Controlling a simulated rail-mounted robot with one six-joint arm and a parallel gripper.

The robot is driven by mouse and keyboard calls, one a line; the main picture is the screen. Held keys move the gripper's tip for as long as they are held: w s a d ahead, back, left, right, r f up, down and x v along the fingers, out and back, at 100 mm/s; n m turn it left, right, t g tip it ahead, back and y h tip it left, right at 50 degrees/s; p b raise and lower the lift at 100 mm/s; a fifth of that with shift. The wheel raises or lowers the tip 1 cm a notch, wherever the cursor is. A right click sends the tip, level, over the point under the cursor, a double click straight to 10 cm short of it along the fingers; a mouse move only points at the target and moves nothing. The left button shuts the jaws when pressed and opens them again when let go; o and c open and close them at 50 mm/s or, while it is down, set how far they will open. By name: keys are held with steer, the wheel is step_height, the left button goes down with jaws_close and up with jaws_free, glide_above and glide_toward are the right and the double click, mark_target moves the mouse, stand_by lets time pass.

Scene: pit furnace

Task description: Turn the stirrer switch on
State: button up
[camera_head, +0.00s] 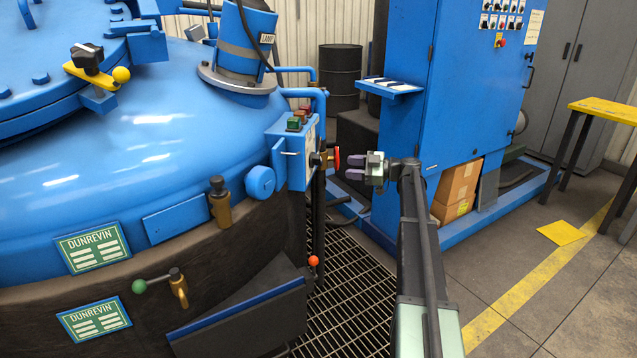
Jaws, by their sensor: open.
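No label that I can read marks the stirrer switch, so I cannot tell which control it is. A small blue control box (290,160) is fixed to the right side of the big blue furnace vessel (150,140). Red and green buttons (297,120) sit on its top. Its right face is seen edge-on, and the controls there are hard to make out.
A tall blue cabinet (455,100) behind my gripper carries a panel of small switches (502,20) and a red button. A floor grating (350,295) lies below. A yellow-topped table (605,110) stands at the right. The floor between is open.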

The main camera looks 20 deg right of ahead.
mark_target(322, 161)
steer(key=w+a+n, duration=0.1)
steer(key=w+a, duration=0.1)
steer(key=a, duration=0.1)
steer(key=w+a+r+n, duration=0.1)
steer(key=w+a, duration=0.1)
steer(key=a, duration=0.1)
steer(key=w+a+n, duration=0.1)
steer(key=w+a, duration=0.1)
steer(key=a, duration=0.1)
steer(key=shift+w+r+n+y, duration=0.2)
steer(key=shift+n+y, duration=0.1)
steer(key=shift+n, duration=0.1)
jaws_close()
